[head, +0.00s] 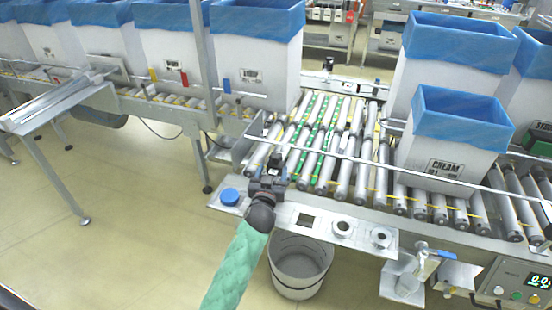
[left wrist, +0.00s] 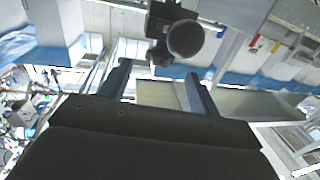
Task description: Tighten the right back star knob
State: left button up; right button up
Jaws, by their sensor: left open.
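My left gripper (head: 272,168) is over the front edge of the roller conveyor, at the end of a green-sleeved arm. Its two fingers are apart, with nothing between them. In the left wrist view, a dark round knob-like part (left wrist: 185,38) on a black body lies just beyond the open fingers (left wrist: 158,70), apart from them. I cannot tell whether it is the right back star knob. In the head view a small black knob-like part (head: 328,64) stands at the far side of the conveyor, too small to identify. My right gripper is not in view.
A guide rail (head: 400,165) crosses above the rollers. A white box with blue liner (head: 448,165) marked CREAM stands on the right rollers. Lined boxes (head: 262,75) stand at the back left. A bin (head: 300,285) stands below the front edge.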

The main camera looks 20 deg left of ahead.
aim_at(275, 162)
pick_arm(q)
jog(key=w, duration=0.2)
jog(key=w+p, duration=0.1)
jog(key=w, duration=0.1)
jog(key=w+a, duration=0.1)
jog(key=w, duration=0.1)
jog(key=shift+w+r, duration=0.1)
jog(key=shift+w, duration=0.55)
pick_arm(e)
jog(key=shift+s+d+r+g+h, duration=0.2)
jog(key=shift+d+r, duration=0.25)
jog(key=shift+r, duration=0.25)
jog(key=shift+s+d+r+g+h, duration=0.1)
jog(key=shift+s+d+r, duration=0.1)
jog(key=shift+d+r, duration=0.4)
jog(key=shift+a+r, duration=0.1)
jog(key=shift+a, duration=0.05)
